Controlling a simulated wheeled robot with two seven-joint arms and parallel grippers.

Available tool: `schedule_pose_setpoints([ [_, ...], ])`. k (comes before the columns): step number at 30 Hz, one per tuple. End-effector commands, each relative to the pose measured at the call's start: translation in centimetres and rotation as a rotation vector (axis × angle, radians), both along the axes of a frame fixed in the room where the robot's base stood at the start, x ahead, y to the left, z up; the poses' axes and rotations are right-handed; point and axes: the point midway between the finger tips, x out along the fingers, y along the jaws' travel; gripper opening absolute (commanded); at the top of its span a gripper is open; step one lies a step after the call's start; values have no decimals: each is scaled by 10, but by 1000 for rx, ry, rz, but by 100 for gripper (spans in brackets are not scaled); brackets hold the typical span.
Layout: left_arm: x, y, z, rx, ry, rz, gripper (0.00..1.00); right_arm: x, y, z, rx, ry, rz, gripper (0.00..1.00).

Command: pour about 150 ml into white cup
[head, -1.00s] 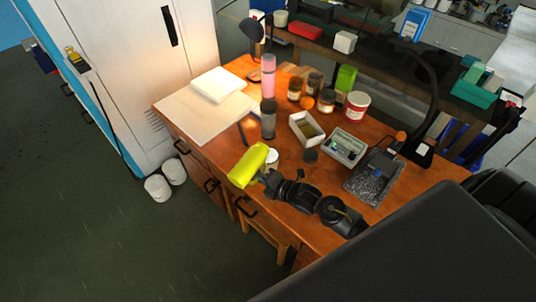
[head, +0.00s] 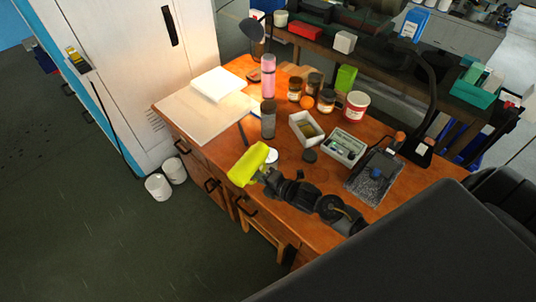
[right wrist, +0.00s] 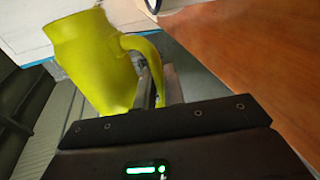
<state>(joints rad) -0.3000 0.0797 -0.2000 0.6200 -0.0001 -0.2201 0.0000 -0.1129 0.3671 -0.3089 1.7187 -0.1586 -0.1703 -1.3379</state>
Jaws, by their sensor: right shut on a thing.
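A yellow jug (head: 247,165) is held tilted over the front edge of the wooden table, and it also shows in the right wrist view (right wrist: 95,60). My right gripper (head: 263,177) is shut on its handle (right wrist: 145,47). A white round thing, likely the white cup (head: 272,156), stands on the table just behind and right of the jug, partly hidden by it. A white rim shows at the top of the right wrist view (right wrist: 152,6). The inside of the jug and any stream of liquid cannot be made out. My left gripper is not in view.
Behind the jug stand a dark grey cylinder (head: 268,120), a pink bottle (head: 268,76), several jars and an open pale box (head: 292,128). A grey tray (head: 357,145) is to the right. Pale boards (head: 190,118) cover the table's left end.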

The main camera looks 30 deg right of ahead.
Motion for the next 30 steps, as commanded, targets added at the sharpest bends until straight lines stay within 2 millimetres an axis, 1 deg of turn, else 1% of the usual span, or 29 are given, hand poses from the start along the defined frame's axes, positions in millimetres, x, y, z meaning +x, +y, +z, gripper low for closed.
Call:
schedule_pose_setpoints([
  [4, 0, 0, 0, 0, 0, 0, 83, 0, 0, 0, 4, -1, 0, 0],
  [5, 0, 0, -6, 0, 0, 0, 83, 0, 0, -5, -11, -9, -1, 0],
  [6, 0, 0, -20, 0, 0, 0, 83, 1, -2, -15, -56, -33, -4, 0],
  [7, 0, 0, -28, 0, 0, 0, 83, 1, -1, -21, -98, -53, -6, 0],
  [9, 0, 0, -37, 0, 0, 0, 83, 0, 0, -24, -178, -91, -12, 0],
  [12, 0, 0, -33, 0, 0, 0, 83, 0, -1, -17, -215, -108, -14, 0],
  [16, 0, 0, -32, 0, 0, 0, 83, 1, -3, -15, -243, -121, -15, 0],
  [20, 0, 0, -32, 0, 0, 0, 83, 5, -10, -10, -341, -166, -17, 0],
  [21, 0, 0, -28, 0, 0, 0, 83, 6, -12, -3, -364, -176, -19, 0],
  [25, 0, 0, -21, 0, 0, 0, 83, 7, -14, 6, -400, -193, -20, 0],
  [30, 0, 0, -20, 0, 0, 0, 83, 8, -16, 9, -418, -200, -21, 0],
])
